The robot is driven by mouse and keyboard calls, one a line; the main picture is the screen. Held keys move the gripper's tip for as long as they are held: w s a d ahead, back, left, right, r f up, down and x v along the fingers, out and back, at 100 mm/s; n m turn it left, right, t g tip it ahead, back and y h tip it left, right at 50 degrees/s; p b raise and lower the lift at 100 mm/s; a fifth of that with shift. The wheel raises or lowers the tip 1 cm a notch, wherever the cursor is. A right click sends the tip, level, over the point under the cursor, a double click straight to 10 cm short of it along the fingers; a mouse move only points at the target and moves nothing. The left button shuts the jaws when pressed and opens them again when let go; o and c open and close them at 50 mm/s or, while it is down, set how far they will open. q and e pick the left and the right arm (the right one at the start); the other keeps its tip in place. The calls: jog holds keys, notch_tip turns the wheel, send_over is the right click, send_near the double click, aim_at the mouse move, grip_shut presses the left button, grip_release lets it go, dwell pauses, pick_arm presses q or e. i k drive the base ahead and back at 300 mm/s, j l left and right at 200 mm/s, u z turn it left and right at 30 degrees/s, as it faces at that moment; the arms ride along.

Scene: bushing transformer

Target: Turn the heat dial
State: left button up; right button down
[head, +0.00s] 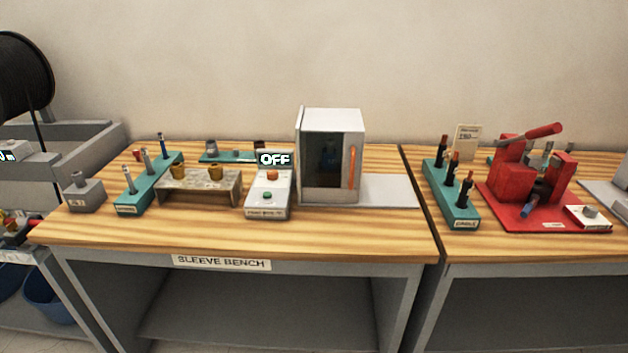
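A white control box (256,211) stands on the sleeve bench near the middle of the view. Its display (274,158) reads OFF. An orange round knob (271,175) sits on its sloped face, with a green button (267,195) below it. The label on its front is too small to read. I cannot tell for sure which of these is the heat dial. Right of the box stands a white cabinet (346,118) with a dark glass door and an orange handle (351,168); the door looks shut. Neither of my grippers is in view.
A stone-like stand (200,183) with brass-coloured pieces and a teal rack (140,193) stand left of the box. A grey plate (388,191) lies right of the cabinet. The right bench holds a red press (513,180) and another teal rack (452,208). The bench's front strip is clear.

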aim_at(272, 174)
jog(key=i+j+u, duration=0.1)
jog(key=j, duration=0.3)
jog(key=i+j+u, duration=0.15)
jog(key=j, duration=0.25)
jog(key=i+j+u, duration=0.1)
jog(key=j, duration=0.25)
jog(key=i, duration=0.1)
